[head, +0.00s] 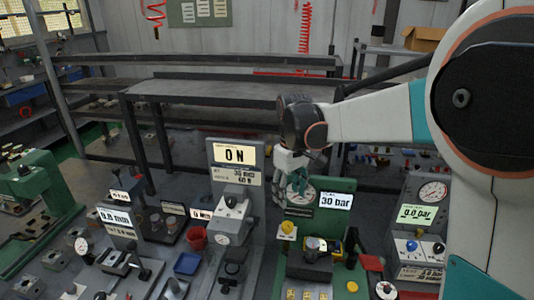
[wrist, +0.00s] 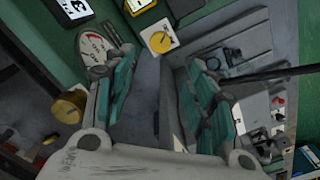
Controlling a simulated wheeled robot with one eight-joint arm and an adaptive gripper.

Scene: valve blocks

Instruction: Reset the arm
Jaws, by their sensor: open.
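My gripper (head: 297,184) hangs from my arm in the head view, in front of the upper part of a green valve station with a "30 bar" display (head: 336,201). It covers part of that station's round gauge. In the wrist view, the two teal-padded fingers of my gripper (wrist: 160,75) stand apart with nothing between them. Beyond them are a green panel, a yellow knob on a white plate (wrist: 160,41) and part of a gauge dial (wrist: 95,46). I cannot tell whether the gripper touches the station.
A "0.0 bar" station (head: 416,213) stands to the right, near my arm. A red cup (head: 197,238) and blue tray (head: 187,263) sit on the left. A long dark bench (head: 215,91) runs behind.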

